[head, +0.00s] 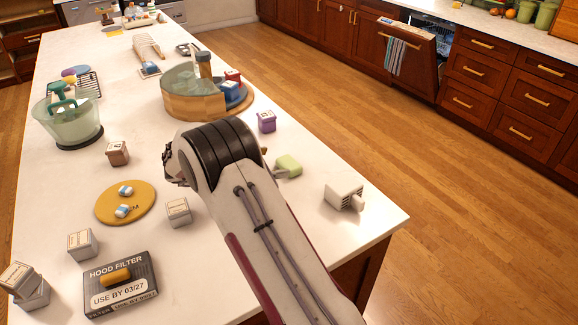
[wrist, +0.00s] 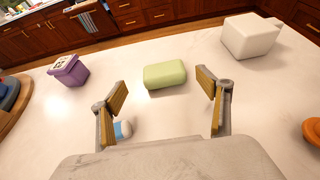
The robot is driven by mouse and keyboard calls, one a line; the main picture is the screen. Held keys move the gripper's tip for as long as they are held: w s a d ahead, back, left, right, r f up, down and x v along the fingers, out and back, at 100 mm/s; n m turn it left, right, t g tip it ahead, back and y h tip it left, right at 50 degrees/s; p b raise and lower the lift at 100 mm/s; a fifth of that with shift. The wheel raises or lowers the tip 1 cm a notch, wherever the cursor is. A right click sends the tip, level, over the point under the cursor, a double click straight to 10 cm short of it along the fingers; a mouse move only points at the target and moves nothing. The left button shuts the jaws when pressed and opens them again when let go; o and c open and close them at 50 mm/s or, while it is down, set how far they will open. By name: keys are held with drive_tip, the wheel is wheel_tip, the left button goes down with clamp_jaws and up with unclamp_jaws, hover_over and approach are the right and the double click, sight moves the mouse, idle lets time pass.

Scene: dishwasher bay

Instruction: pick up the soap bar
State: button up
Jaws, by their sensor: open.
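The soap bar (wrist: 165,74) is a pale green rounded block lying flat on the white counter. In the wrist view it sits ahead of my gripper (wrist: 161,78), between the lines of the two fingers. The fingers are spread wide and empty, with counter showing on both sides of the bar. In the head view the green bar (head: 289,166) shows just right of my arm's wrist. My arm hides most of the gripper there.
A purple box (wrist: 69,70) stands left of the bar and a white block (wrist: 250,36) to its right. A small blue-and-white piece (wrist: 123,129) lies by the left finger. An orange object (wrist: 312,130) is at the right edge. The counter (head: 375,222) ends at the right.

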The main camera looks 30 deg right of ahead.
sight(291, 161)
drive_tip(key=shift+d, duration=0.15)
drive_tip(key=shift+x, duration=1.15)
drive_tip(key=shift+d, duration=0.1)
drive_tip(key=shift+s+x, duration=0.15)
drive_tip(key=shift+x, duration=1.1)
drive_tip(key=shift+s+x, duration=0.15)
drive_tip(key=shift+x, duration=1.15)
drive_tip(key=shift+r, duration=0.15)
drive_tip(key=c, duration=1.2)
